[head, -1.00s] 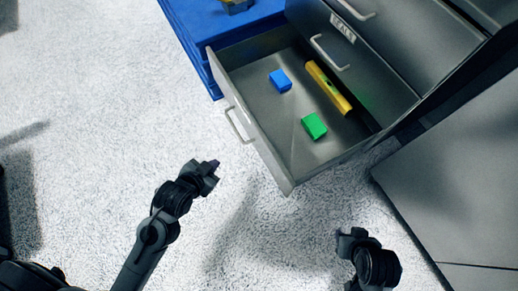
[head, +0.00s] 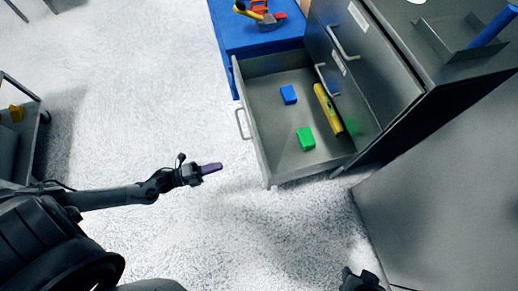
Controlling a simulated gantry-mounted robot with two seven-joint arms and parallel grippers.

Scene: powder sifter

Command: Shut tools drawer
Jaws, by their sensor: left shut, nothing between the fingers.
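The tools drawer (head: 258,127) is a grey metal drawer, pulled out from the dark grey cabinet (head: 402,85) in the head view. Its front panel faces left and carries a bar handle (head: 240,124). Inside lie a blue block (head: 288,94), a green block (head: 306,139) and a yellow level-like tool (head: 327,108). My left gripper (head: 210,169) is shut and empty, to the left of the drawer's near front corner and apart from it. My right gripper (head: 360,280) is at the bottom edge, partly cut off; its fingers cannot be made out.
A blue platform (head: 262,38) with orange and yellow items stands behind the drawer. A large grey panel (head: 450,180) is at the right. A tray with a blue item (head: 493,26) sits on the cabinet. A cart (head: 22,135) stands at far left. The floor left of the drawer is clear.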

